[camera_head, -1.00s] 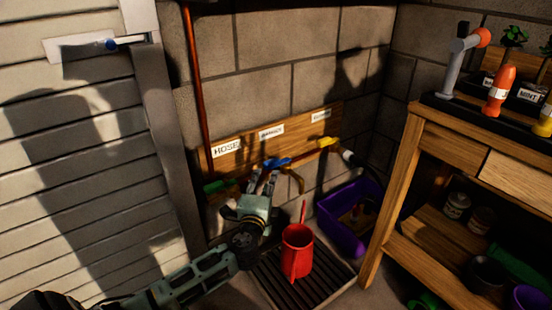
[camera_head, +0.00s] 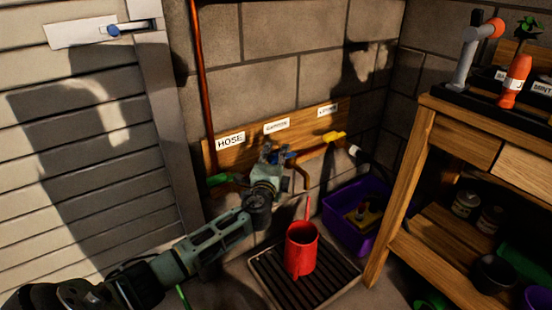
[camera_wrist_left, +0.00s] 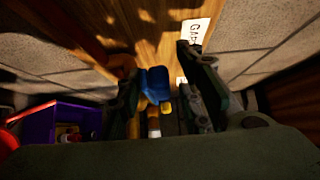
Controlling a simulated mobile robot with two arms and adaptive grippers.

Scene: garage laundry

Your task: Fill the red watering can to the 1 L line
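The red watering can (camera_head: 301,251) stands upright on a dark slatted drain grate (camera_head: 335,290) in the head view, below a brass spout (camera_head: 303,178). Its fill line and inside cannot be made out, and no water stream shows. My left gripper (camera_head: 273,154) is at the blue tap handle (camera_head: 288,156) under the middle label. In the left wrist view the blue handle (camera_wrist_left: 154,84) lies between my parted fingers (camera_wrist_left: 165,88), nearer the left finger, with a gap on the right. My gripper partly hides the handle in the head view. My right gripper is not in view.
A green tap handle (camera_head: 219,179) is on the left under the HOSE label (camera_head: 230,141), and a yellow handle (camera_head: 334,137) is on the right. A purple bin (camera_head: 343,234) stands beside the grate. A wooden workbench (camera_head: 402,187) closes off the right side.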

